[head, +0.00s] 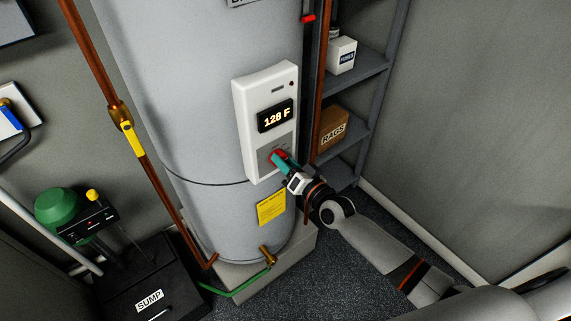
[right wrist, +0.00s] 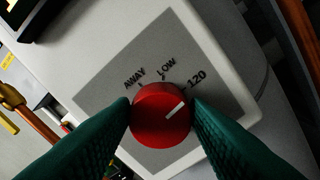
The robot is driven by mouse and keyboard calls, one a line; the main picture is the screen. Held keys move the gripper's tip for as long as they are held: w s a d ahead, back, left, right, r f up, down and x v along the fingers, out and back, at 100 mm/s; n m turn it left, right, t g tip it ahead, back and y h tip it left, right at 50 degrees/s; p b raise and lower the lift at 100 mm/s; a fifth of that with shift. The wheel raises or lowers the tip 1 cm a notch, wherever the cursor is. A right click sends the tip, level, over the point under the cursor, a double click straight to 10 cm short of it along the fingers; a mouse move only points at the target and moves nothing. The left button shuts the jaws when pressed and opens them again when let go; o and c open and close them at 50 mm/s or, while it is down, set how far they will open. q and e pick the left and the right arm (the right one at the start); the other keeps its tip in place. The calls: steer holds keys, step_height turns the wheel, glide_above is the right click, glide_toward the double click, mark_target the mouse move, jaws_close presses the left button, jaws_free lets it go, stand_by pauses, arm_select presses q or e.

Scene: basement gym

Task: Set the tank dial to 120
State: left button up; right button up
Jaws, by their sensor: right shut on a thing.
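The tank (head: 205,120) is a tall grey cylinder with a white control box (head: 251,92) on its front. The lit display (head: 276,116) on the box reads 128 F. The red dial (right wrist: 160,118) sits below the display, on a grey plate marked AWAY, LOW and 120. Its white pointer line points up and right in the right wrist view, toward the 120 side; marks past 120 are hidden. My right gripper (head: 277,158) is shut on the dial, with one green finger on each side. My left gripper is not in view.
A copper pipe (head: 85,50) with a yellow valve handle (head: 131,139) runs left of the tank. Grey shelves (head: 362,72) with a RAGS box (head: 333,129) stand at the right. A black sump cover (head: 150,285) lies at the lower left.

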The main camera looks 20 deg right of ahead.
steer(key=shift+m, duration=0.5)
steer(key=o, duration=1)
steer(key=shift+b+v, duration=1.15)
steer(key=shift+v, duration=4.9)
